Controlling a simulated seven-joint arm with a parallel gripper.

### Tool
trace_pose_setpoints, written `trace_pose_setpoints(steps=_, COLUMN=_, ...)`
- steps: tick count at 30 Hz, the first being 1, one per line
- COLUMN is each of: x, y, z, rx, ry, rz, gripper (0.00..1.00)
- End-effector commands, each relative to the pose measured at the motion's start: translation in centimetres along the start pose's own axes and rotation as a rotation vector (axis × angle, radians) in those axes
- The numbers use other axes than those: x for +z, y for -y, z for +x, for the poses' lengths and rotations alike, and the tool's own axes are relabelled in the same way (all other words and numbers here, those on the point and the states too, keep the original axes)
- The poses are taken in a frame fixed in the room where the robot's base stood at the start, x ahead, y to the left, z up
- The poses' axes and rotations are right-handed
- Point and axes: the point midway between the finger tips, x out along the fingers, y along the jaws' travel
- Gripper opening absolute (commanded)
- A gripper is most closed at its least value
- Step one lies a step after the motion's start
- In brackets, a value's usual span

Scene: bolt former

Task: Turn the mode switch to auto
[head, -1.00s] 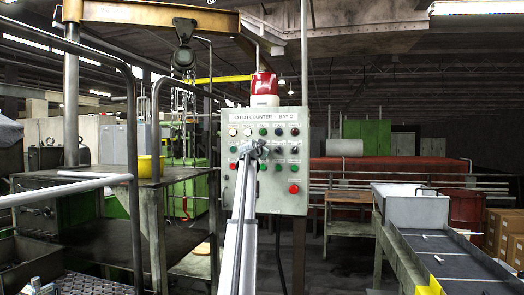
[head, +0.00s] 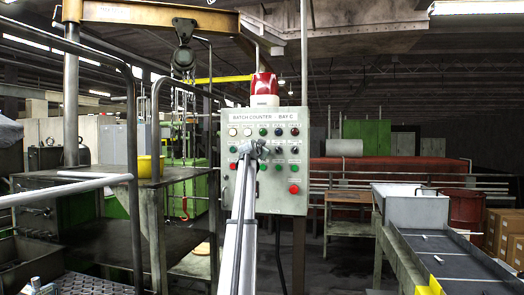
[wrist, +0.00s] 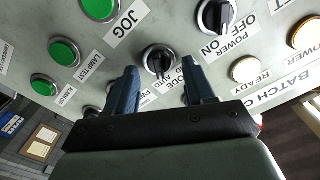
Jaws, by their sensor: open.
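The mode switch (wrist: 158,59) is a black rotary knob in a silver ring on the grey control panel (head: 264,185). In the wrist view the panel appears upside down. My gripper (wrist: 161,80) is open, with one blue finger on each side of the switch. I cannot tell whether the fingers touch the knob. In the head view my gripper (head: 252,149) is in front of the panel and hides the switch.
Close to the switch are the power switch (wrist: 214,16), the green jog button (wrist: 100,7), the green lamp test button (wrist: 64,52) and the white ready lamp (wrist: 244,69). A red beacon (head: 264,84) tops the panel. A railing (head: 133,160) stands to the left.

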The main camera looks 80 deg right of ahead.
Motion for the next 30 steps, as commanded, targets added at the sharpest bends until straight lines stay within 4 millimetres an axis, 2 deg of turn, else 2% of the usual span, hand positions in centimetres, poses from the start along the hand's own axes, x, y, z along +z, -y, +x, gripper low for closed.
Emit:
trace_pose_setpoints(steps=8, x=0.1, y=-0.1, z=-3.3, rx=-0.001, ry=-0.001, rz=0.0, gripper=0.53)
trace_pose_setpoints(steps=21, x=0.1, y=-0.1, z=-11.6, rx=-0.001, ry=-0.001, rz=0.001, gripper=0.53)
trace_pose_setpoints(steps=25, x=0.1, y=-0.1, z=-13.0, rx=0.0, ry=0.0, rz=0.001, gripper=0.53)
trace_pose_setpoints(steps=30, x=0.0, y=0.0, z=-13.5, rx=0.0, ry=0.0, rz=0.0, gripper=0.53)
